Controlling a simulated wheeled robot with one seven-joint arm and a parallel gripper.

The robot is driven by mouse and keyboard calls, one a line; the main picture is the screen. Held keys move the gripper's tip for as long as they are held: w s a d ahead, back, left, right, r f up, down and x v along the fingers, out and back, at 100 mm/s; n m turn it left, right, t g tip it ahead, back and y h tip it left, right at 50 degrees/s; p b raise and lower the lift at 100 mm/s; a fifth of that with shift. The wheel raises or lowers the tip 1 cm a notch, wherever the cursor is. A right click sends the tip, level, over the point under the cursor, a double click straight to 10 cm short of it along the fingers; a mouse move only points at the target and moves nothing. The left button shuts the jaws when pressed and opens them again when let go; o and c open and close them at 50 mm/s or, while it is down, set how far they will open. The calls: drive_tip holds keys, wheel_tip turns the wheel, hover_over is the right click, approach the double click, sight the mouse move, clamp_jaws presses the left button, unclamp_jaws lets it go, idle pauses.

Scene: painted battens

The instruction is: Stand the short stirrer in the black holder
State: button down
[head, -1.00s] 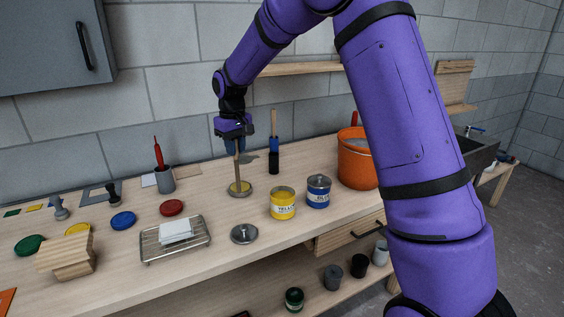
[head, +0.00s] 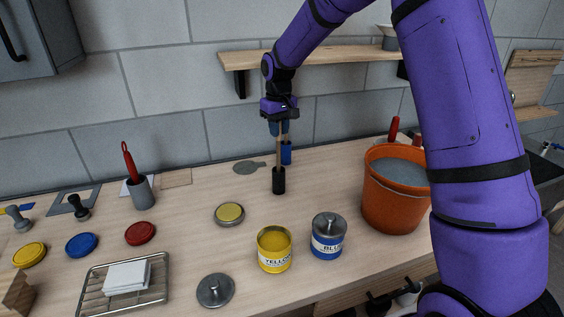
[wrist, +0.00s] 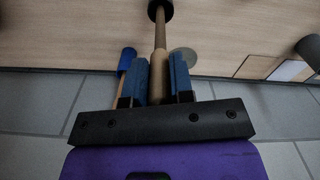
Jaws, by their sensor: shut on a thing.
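My gripper (head: 279,130) is shut on a wooden stirrer (head: 279,150) and holds it upright, pointing down. The stirrer also shows between the blue fingers of my gripper (wrist: 160,78) in the wrist view. The black holder (head: 278,182) stands upright on the bench directly below. The stirrer's lower end meets the holder's mouth in both views; I cannot tell if it is inside or just above. The black holder (wrist: 160,10) is partly cut off in the wrist view. A blue holder (head: 287,154) stands close behind, with another wooden stirrer (wrist: 122,88) in it.
An orange bucket (head: 392,205) stands to the right. Yellow (head: 274,252) and blue (head: 327,240) paint tins stand in front. A yellow-topped lid (head: 229,213) lies to the left. A grey pot (head: 143,192) with a red-handled tool is farther left. A shelf (head: 320,55) is on the wall.

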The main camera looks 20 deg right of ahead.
sight(279, 149)
drive_tip(key=shift+f, duration=3.6)
drive_tip(key=c, duration=1)
unclamp_jaws()
drive_tip(key=shift+f, duration=0.1)
